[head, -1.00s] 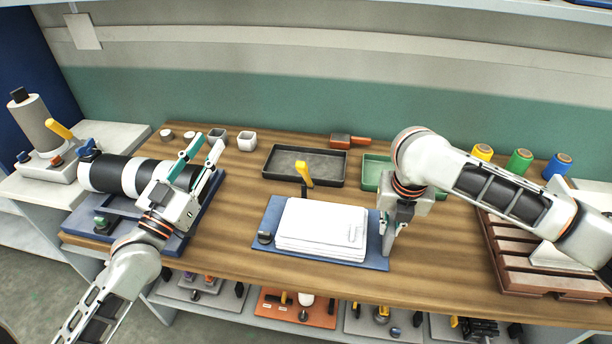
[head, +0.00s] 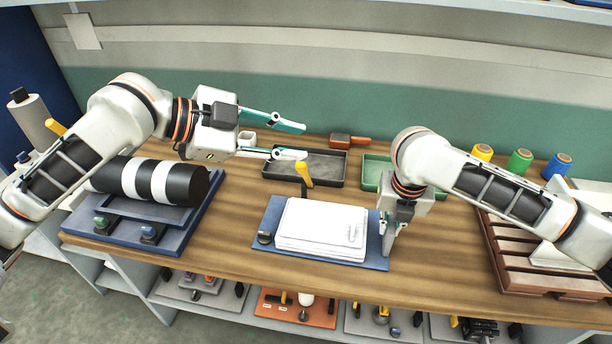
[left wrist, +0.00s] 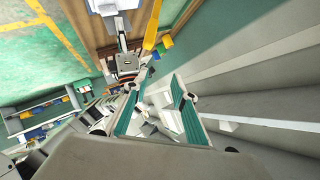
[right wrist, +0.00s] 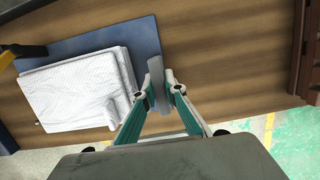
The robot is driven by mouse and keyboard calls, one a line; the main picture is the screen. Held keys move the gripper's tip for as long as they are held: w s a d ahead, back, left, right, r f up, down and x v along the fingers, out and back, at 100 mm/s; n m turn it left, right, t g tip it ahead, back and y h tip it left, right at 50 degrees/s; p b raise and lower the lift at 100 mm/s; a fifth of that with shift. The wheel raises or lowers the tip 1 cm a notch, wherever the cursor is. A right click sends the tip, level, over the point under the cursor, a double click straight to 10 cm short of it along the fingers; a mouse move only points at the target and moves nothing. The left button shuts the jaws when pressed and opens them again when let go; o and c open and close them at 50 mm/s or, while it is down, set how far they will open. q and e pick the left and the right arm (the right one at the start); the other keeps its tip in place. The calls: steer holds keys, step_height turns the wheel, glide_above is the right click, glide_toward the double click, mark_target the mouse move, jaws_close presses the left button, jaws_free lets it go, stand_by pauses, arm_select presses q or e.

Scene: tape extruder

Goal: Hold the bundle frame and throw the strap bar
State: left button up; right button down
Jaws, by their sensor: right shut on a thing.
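The bundle frame is a blue base (head: 270,218) with a stack of white sheets (head: 320,228) on it. A yellow-handled bar (head: 304,174), apparently the strap bar, stands up at its back edge; a yellow bar also shows in the left wrist view (left wrist: 152,25). My right gripper (head: 387,250) is at the base's right edge. In the right wrist view, it (right wrist: 159,85) is shut on a grey upright plate (right wrist: 157,78) there. My left gripper (head: 304,142) is open and empty, its fingers pointing right, above and behind the yellow handle in the picture.
A black tray (head: 275,165) and a green tray (head: 376,172) lie behind the frame. A blue stand with a black-and-white roll (head: 150,181) is at left, a brown slatted rack (head: 510,262) at right. Bare wood lies in front of the frame.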

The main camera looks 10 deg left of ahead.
mark_target(296, 164)
arm_select(q)
steer(key=s+a+m+y, duration=0.1)
steer(key=s+a+y, duration=0.1)
steer(key=a+y, duration=0.15)
steer(key=shift+g+h, duration=0.25)
steer(key=shift+g, duration=0.15)
steer(key=shift+a+f+x, duration=0.15)
steer(key=shift+x, duration=1.35)
steer(key=shift+a+f+x, duration=0.15)
steer(key=shift+x, duration=1.4)
steer(key=shift+a+f+x, duration=0.15)
steer(key=shift+f+x, duration=0.05)
steer(key=shift+x, duration=1.3)
steer(key=shift+s, duration=0.1)
jaws_close()
steer(key=shift+s+a+f+m+t, duration=0.1)
steer(key=shift+s+f+m+t, duration=0.4)
steer(key=shift+s+f, duration=0.55)
steer(key=shift+s+t, duration=0.2)
steer(key=shift+t, duration=0.1)
